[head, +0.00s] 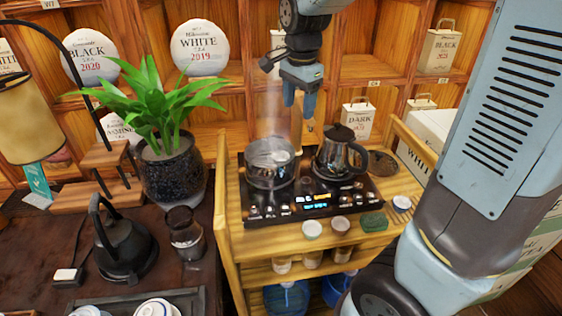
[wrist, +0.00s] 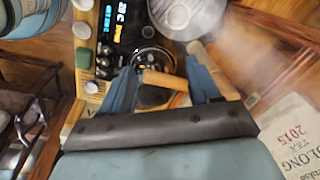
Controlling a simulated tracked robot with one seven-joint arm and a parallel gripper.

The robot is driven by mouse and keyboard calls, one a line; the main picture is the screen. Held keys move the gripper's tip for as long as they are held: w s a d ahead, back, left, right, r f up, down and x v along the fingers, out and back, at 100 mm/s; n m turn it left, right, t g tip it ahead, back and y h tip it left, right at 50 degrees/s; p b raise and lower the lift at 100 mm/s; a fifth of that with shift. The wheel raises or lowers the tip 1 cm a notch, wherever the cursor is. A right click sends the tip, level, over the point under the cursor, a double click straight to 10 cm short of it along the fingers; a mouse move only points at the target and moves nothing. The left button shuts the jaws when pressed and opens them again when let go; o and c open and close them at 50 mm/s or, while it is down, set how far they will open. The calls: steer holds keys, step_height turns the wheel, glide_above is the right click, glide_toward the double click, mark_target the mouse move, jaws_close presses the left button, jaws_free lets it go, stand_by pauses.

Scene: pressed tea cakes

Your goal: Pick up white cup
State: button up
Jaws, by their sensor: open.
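Several small cups stand along the front of the wooden tea stand. A white cup (head: 312,229) is at the left, a grey-brown cup (head: 340,225) is beside it, and a small white cup (head: 402,203) is at the right past a green block (head: 374,222). More white cups (head: 154,308) sit at the lower left; I cannot tell which one is meant. The front cups show small at the left of the wrist view, one white cup (wrist: 92,87) among them. My gripper (head: 299,104) is open, high above the back of the stove, away from all cups. Its fingers (wrist: 163,62) also show in the wrist view.
A steaming glass pot (head: 270,165) and a dark kettle (head: 340,155) stand on the black stove (head: 310,203), below my gripper. A potted plant (head: 172,170) and a black kettle (head: 122,247) are to the left. Shelves with tea packages (head: 358,120) stand behind.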

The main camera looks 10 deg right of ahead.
steer(key=w+a+f+m+h, duration=0.1)
steer(key=w+a+f+m, duration=0.2)
steer(key=w+a+f, duration=0.2)
steer(key=m+g, duration=0.1)
glide_above(280, 154)
steer(key=s, duration=0.2)
steer(key=f, duration=0.8)
steer(key=shift+w+a+f, duration=0.1)
steer(key=shift+a+f, duration=0.2)
steer(key=shift+f, duration=0.05)
steer(key=shift+d+f, duration=0.15)
steer(key=shift+f, duration=2.5)
steer(key=c, duration=0.7)
steer(key=shift+r, duration=0.1)
